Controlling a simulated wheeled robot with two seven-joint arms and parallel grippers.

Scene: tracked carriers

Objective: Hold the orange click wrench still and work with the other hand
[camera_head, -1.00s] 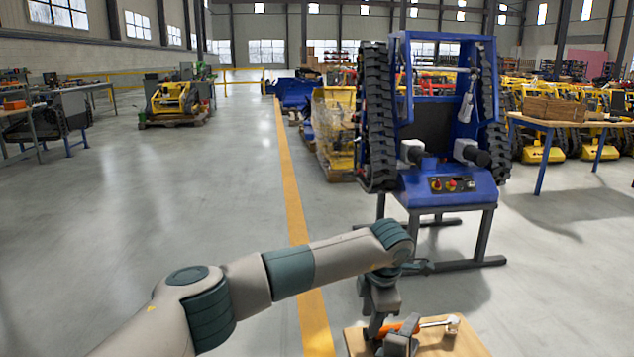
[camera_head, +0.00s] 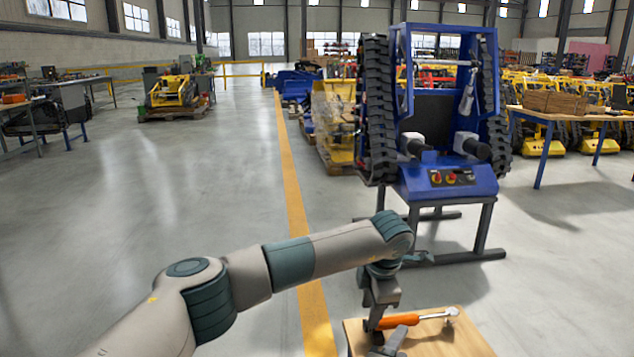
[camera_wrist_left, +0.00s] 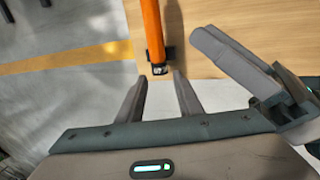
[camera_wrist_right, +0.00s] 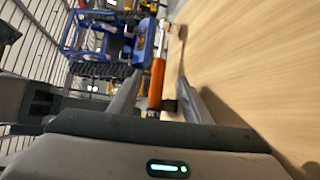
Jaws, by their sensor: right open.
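My left gripper (camera_head: 371,326) is low at the wrench's handle end. In the left wrist view its fingers (camera_wrist_left: 159,82) are apart, with the handle's end (camera_wrist_left: 153,35) just ahead of their tips. My right gripper (camera_head: 388,346) is in front of the handle, partly cut off by the frame edge. In the right wrist view its fingers (camera_wrist_right: 168,92) are open, and the orange handle (camera_wrist_right: 157,83) shows between them, apparently not clamped.
The wooden table (camera_head: 440,340) stands at the bottom right of the head view. Behind it is a blue frame (camera_head: 448,185) with black tracks on grey legs. The two grippers are close together. Open floor with a yellow line lies to the left.

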